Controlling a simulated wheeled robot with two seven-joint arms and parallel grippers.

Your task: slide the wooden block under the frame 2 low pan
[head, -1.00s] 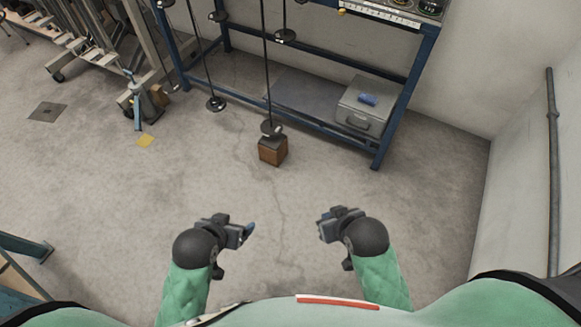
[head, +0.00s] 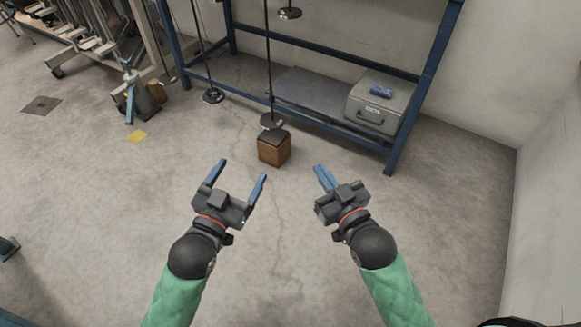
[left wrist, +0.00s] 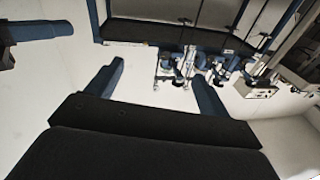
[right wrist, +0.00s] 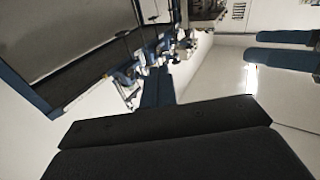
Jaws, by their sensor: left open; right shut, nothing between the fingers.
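A brown wooden block (head: 273,152) with a dark top stands on the concrete floor in front of the blue rack. A dark round pan (head: 271,121) on a long rod hangs just behind and above it in the head view; the gap between them cannot be told. Another low pan (head: 213,96) hangs further left. No label shows which is frame 2's. My left gripper (head: 243,170) is open and empty, short of the block at its front left. My right gripper (head: 321,168) is shut and empty, short of the block at its front right.
The blue rack (head: 345,128) stands behind the block, with a grey metal case (head: 376,106) on its low shelf. A higher pan (head: 290,13) hangs at the top. The floor around the block is otherwise clear.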

